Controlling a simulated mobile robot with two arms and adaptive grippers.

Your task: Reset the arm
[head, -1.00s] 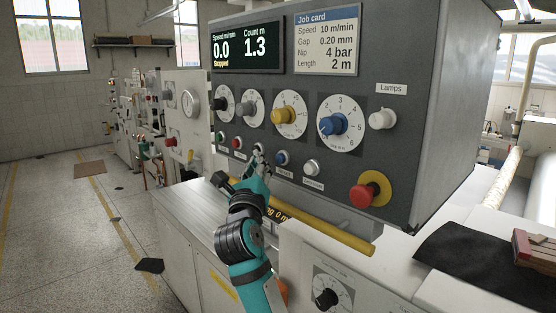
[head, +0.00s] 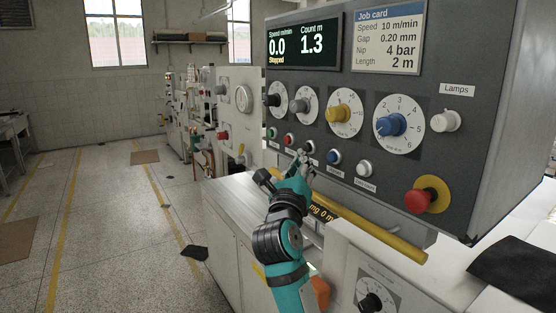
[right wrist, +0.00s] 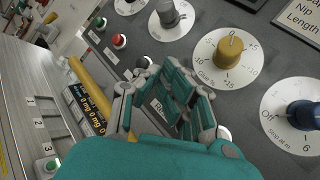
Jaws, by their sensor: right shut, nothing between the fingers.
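My right gripper (head: 302,160) is in front of the lower part of the grey control panel (head: 478,125), near its row of push buttons. It is shut with nothing in its fingers. In the right wrist view the gripper (right wrist: 162,85) covers part of the panel below the yellow knob (right wrist: 231,52). A label and at least one button are partly hidden behind the fingers. The blue knob (head: 391,124) and the red stop button (head: 418,200) are to the right of the gripper. My left gripper is not in view.
A yellow bar (head: 385,240) runs along the front below the panel, close to my right arm. A dark cloth (head: 515,268) lies on the white surface at right. The floor (head: 110,220) at left is mostly open, with mats and yellow lines.

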